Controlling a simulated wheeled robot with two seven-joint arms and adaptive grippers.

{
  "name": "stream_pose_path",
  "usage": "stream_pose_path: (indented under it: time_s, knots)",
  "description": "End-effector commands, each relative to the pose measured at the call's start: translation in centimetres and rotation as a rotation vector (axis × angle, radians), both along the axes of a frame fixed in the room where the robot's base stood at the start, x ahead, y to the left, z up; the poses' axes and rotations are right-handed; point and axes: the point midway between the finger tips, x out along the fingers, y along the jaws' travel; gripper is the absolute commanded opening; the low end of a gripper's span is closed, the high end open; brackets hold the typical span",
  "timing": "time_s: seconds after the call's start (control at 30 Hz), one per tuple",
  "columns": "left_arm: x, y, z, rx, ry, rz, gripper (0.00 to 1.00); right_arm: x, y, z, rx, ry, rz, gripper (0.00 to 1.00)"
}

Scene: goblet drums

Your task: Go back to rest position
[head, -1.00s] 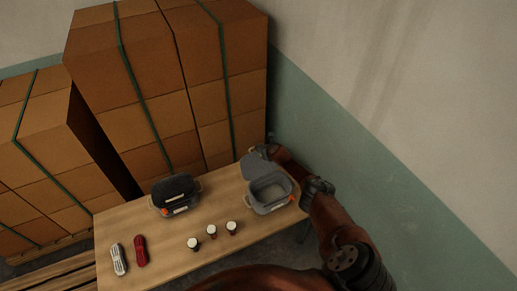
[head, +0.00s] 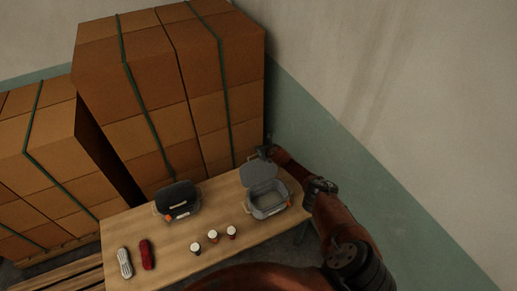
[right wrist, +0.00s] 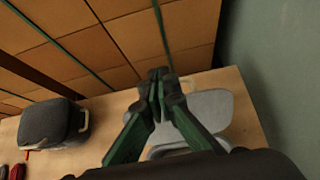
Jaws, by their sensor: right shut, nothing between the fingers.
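My right gripper (head: 265,152) is shut and empty, just above and behind the raised lid of the grey open box (head: 268,205). In the right wrist view the gripper (right wrist: 158,78) has its fingers together, over the light grey lid (right wrist: 212,108). My left gripper is not in view.
A white shoe-like item (head: 125,262) and a red one (head: 147,254) lie at the table's left. Strapped cardboard boxes (head: 150,90) tower behind the wooden table (head: 180,262). A green and white wall (head: 350,150) runs close on the right.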

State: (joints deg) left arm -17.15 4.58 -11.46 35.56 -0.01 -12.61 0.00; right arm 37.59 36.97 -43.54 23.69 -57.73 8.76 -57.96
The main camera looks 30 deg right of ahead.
Motion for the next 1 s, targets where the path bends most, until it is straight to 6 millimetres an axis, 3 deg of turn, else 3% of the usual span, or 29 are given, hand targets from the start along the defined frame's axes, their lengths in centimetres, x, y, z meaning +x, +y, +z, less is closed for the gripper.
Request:
stream_pose_path:
  time_s: [0.1, 0.33, 0.43, 0.57, 0.7, 0.77, 1.0]
  knots:
    - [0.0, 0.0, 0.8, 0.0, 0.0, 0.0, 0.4, -0.1, 0.1, 0.7, 0.0, 0.001, 0.001, 0.0]
    - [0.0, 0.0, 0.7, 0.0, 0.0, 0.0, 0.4, -0.2, 1.0, 0.2, 0.022, -0.007, -0.005, 0.0]
    - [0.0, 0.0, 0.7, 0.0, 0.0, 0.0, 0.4, -0.8, 3.8, -0.8, 0.106, -0.043, -0.047, 0.0]
    - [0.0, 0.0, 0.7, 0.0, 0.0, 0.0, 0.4, -2.8, 9.4, -2.3, 0.333, -0.125, -0.187, 0.0]
    - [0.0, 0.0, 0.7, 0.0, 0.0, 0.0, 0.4, -6.8, 13.9, -2.9, 0.636, -0.201, -0.434, 0.0]
    - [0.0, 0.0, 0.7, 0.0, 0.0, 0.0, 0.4, -8.9, 15.1, -3.0, 0.762, -0.222, -0.555, 0.0]
    - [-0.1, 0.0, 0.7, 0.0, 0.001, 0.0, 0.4, -19.8, 16.5, -2.7, 1.215, -0.256, -1.107, 0.0]
